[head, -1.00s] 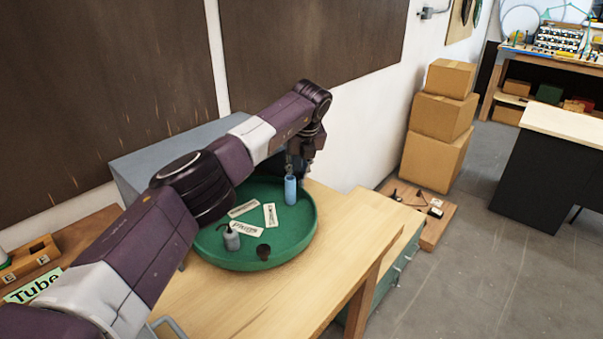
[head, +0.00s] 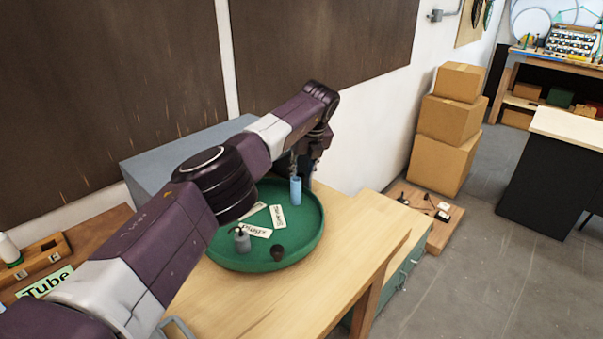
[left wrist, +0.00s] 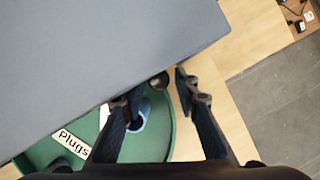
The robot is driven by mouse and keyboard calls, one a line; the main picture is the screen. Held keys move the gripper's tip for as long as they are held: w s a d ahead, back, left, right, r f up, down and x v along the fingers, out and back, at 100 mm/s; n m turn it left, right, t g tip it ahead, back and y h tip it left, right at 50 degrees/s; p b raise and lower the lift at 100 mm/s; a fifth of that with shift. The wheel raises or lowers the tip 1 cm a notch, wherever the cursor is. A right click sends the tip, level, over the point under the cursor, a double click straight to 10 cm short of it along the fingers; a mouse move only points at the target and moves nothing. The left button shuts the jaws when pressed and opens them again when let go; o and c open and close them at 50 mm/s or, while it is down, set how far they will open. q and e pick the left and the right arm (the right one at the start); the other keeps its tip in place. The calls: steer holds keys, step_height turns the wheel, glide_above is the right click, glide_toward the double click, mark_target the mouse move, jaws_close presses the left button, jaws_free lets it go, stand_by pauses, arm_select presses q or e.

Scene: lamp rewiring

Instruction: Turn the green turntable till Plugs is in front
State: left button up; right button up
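The green turntable (head: 318,236) is a round, rimmed tray on the wooden bench. On it stand a blue cylinder (head: 296,191) at the far side, a small grey bottle (head: 242,240) and a dark cup (head: 278,253) at the near side. White labels lie between them; one reads Plugs (left wrist: 72,143) in the left wrist view, at the left part of the tray. My left gripper (left wrist: 157,95) is open at the tray's far edge, next to the blue cylinder (left wrist: 138,118); its fingers are apart, with one over the tray by the cylinder and one beyond the rim. My right gripper is out of view.
A blue-grey box (head: 155,160) stands behind the turntable, close to my left gripper. The bench top (head: 350,235) is clear to the right of the tray. A Tube sign (head: 45,284) lies at the left. Cardboard boxes (head: 447,120) are stacked on the floor beyond.

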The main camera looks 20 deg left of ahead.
arm_select(q)
steer(key=shift+o, duration=0.6)
steer(key=v, duration=1.2)
steer(key=shift+c, duration=0.5)
